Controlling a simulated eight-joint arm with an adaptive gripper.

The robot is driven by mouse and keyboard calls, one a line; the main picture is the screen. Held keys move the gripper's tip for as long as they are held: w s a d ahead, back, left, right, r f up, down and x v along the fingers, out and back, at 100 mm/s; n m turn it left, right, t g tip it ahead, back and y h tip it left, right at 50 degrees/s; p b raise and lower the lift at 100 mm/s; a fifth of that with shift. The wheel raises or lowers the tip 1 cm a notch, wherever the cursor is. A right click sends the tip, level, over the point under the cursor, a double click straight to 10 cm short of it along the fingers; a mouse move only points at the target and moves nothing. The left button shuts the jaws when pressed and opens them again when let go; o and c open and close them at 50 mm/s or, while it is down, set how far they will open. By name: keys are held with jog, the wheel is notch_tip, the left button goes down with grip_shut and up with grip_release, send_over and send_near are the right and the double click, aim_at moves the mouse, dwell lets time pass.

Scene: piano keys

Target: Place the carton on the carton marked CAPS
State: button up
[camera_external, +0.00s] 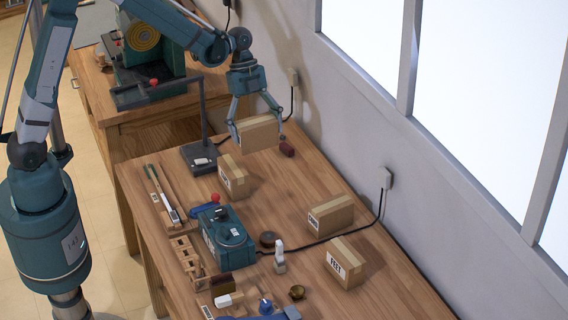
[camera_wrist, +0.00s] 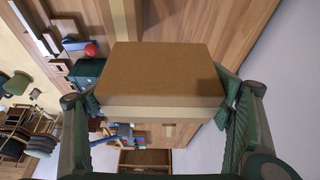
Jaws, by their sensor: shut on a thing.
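My gripper (camera_external: 257,135) is shut on a plain brown carton (camera_external: 259,132), one finger at each end, held above the far part of the bench. In the wrist view the held carton (camera_wrist: 165,75) fills the middle between the fingers and hides much behind it. Three labelled cartons stand on the bench: one left of centre (camera_external: 234,178), one right of centre (camera_external: 331,216) and one nearer the front (camera_external: 346,264). Their label print is too small to read surely, so I cannot tell which is marked CAPS. The held carton is apart from all three.
A dark stand with an upright post (camera_external: 203,125) is left of my gripper. A teal machine (camera_external: 226,238), a wooden rack (camera_external: 187,255) and small tools crowd the left. A black cable runs to the wall socket (camera_external: 386,179).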

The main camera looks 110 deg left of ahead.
notch_tip(320, 180, up, 3)
jog(key=p, duration=0.2)
send_over(234, 165)
jog(key=shift+d+r, duration=0.1)
jog(key=shift+f, duration=2.95)
jog(key=shift+f, duration=0.1)
jog(key=shift+f, duration=1.95)
jog(key=shift+f, duration=0.2)
jog(key=o, duration=1)
